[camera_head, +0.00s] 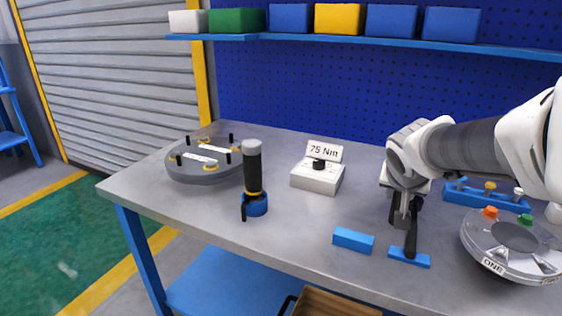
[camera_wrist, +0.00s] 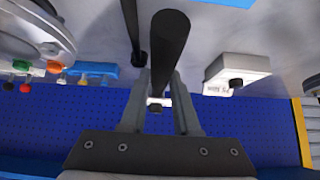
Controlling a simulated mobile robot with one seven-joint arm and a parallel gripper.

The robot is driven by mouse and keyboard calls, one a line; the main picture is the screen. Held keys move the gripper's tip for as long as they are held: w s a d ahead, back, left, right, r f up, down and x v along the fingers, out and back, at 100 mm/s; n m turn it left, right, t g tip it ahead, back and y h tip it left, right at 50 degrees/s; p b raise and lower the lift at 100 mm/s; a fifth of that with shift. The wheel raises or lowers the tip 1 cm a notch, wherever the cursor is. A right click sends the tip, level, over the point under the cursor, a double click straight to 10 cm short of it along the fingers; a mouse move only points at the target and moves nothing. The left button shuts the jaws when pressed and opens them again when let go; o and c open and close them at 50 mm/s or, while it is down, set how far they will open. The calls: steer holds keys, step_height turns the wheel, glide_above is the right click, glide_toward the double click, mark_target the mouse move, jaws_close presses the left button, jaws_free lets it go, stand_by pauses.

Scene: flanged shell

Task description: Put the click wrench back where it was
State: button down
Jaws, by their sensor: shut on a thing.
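My gripper (camera_head: 404,212) is shut on the click wrench (camera_head: 411,238), whose dark shaft shows below the fingers at the right of the bench. In the wrist view the thick black bar of the wrench (camera_wrist: 170,45) runs between the gripper fingers (camera_wrist: 160,90). Two blue blocks lie on the bench below: one block (camera_head: 353,240) to the left and another block (camera_head: 408,258) just under the wrench's lower end. I cannot tell whether the wrench touches that block. The wrench's upper part is hidden behind my gripper.
A white box marked 75 Nm (camera_head: 316,180) stands mid-bench. A black-and-blue upright tool (camera_head: 254,180) and a round grey plate with pegs (camera_head: 205,172) stand left. At right are a flanged shell (camera_head: 510,262) and a blue bolt rack (camera_head: 485,201).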

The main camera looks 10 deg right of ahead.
steer(key=w+a+f, duration=0.1)
steer(key=w, duration=0.1)
steer(key=w+a+f+b, duration=0.1)
steer(key=w+f, duration=0.1)
steer(key=w, duration=0.1)
steer(key=w+a+f+b, duration=0.1)
steer(key=w+a, duration=0.1)
steer(key=shift+w+f, duration=0.15)
steer(key=shift+f, duration=0.25)
steer(key=shift+f+b, duration=0.85)
steer(key=shift+f, duration=1.3)
steer(key=c, duration=0.6)
jaws_free()
steer(key=shift+c, duration=0.2)
